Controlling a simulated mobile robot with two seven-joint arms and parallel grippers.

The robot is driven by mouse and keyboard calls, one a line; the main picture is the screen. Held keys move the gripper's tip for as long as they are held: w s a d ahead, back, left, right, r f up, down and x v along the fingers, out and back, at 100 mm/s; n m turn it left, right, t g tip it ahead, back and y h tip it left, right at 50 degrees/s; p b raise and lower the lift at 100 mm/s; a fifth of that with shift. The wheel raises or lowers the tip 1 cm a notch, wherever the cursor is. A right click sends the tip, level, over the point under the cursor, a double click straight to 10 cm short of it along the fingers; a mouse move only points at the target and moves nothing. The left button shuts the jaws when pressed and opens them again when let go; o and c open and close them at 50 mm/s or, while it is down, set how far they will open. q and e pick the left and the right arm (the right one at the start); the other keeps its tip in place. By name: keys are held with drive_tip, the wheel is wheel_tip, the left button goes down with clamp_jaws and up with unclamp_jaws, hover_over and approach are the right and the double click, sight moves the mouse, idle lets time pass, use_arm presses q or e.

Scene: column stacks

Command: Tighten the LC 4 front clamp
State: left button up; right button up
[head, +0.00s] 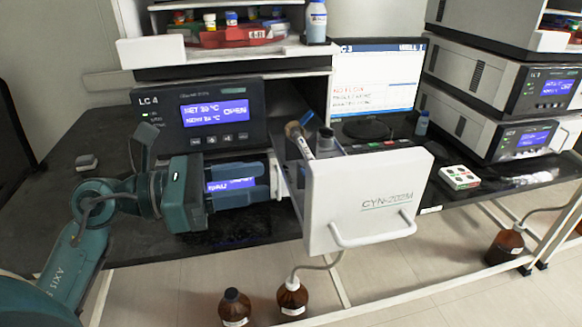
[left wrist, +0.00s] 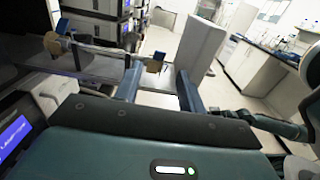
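The LC 4 unit (head: 205,113) stands on the left of the bench; its display includes the word OPEN. Its drawer is pulled out, with a white front panel (head: 365,197) and bar handle. A column (head: 304,146) with a tan end lies behind the panel. In the left wrist view, a bar-like column (left wrist: 105,53) carries tan end pieces; the one nearer the panel (left wrist: 153,66) may be the front clamp. Whether it is tight cannot be told. My left gripper (head: 266,184) is open and empty, left of the drawer. My right gripper (left wrist: 222,115) shows small, its fingers unclear.
A red tray (head: 235,38) of bottles sits on top. A monitor (head: 377,80) stands behind the drawer. Other LC units (head: 520,90) are at right. Brown bottles (head: 292,298) stand on the floor below the bench edge. A small white box (head: 459,178) lies right of the panel.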

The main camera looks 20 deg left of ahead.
sight(303, 174)
use_arm(q)
drive_tip(key=p+x, duration=0.1)
drive_tip(key=x, duration=0.5)
drive_tip(key=shift+d, duration=0.15)
drive_tip(key=shift+w, duration=0.1)
drive_tip(key=shift+p, duration=0.3)
clamp_jaws()
